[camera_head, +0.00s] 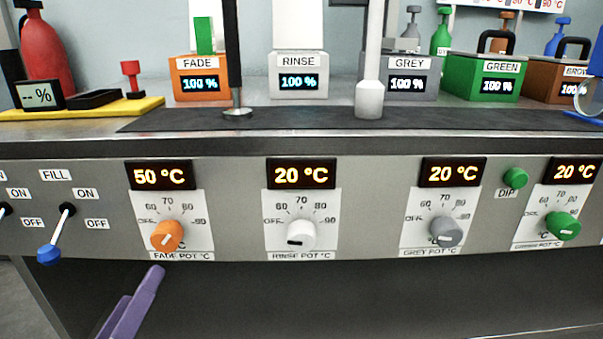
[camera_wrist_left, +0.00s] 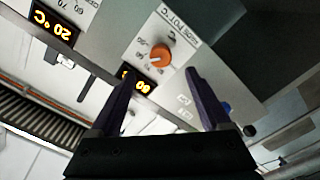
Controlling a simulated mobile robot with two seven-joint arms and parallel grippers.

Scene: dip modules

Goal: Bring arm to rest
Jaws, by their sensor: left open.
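My left gripper (camera_head: 150,285) shows at the bottom left of the head view as a purple finger below the orange FADE POT knob (camera_head: 168,236). In the left wrist view the two dark purple fingers of my left gripper (camera_wrist_left: 160,82) are spread apart with nothing between them. The orange knob also shows in the left wrist view (camera_wrist_left: 160,53), beyond the fingertips and apart from them. The display above that knob (camera_head: 161,176) reads 50 °C. My right gripper is not in view.
The panel (camera_head: 240,220) also carries a white knob (camera_head: 301,236), a grey knob (camera_head: 445,231), a green knob (camera_head: 563,225) and a blue-tipped FILL lever (camera_head: 50,250). Dispensers stand on the worktop behind, including the orange FADE box (camera_head: 199,79). The space below the panel is dark and open.

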